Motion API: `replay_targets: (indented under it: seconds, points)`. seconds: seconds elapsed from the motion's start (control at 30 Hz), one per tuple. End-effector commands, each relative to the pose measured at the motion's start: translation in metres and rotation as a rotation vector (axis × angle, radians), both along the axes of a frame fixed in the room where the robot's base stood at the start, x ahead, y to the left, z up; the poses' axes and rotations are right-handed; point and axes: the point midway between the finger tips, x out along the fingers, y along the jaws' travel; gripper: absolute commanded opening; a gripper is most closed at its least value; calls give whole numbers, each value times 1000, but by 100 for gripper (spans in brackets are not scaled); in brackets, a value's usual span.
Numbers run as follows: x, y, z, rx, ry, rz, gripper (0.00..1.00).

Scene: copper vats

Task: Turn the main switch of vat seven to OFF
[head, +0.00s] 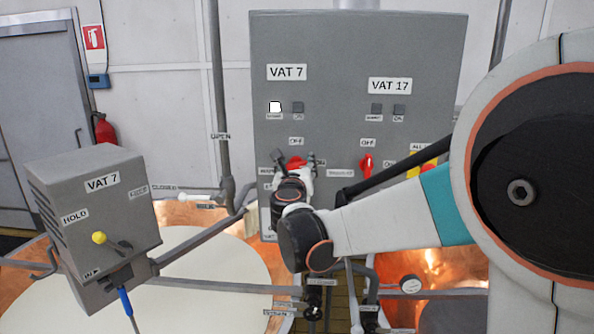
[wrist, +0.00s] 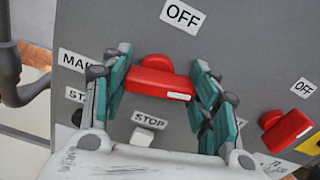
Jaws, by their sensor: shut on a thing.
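The red main switch (head: 297,161) of vat seven is on the grey panel, below the VAT 7 plate (head: 287,72) and an OFF label (head: 296,141). In the wrist view its red handle (wrist: 160,83) lies across the picture, roughly level, with a white mark at its right end. The OFF label (wrist: 183,16) is above and right of it. My gripper (wrist: 162,85) is shut on the handle, one finger at each end. In the head view my gripper (head: 294,166) partly hides the switch and its side labels.
A second red switch (head: 366,164) under the VAT 17 plate (head: 390,86) is close on the right. A STOP label (wrist: 150,121) is below the handle. A grey VAT 7 box (head: 95,215) with a yellow-knobbed lever stands left. Pipes and copper vats are below.

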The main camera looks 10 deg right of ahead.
Motion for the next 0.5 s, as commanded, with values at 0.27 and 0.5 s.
replay_targets:
  seconds: [0.27,0.5]
  points:
    - [0,1,-1,-246,79,0,31]
    - [1,2,0,-462,150,2,31]
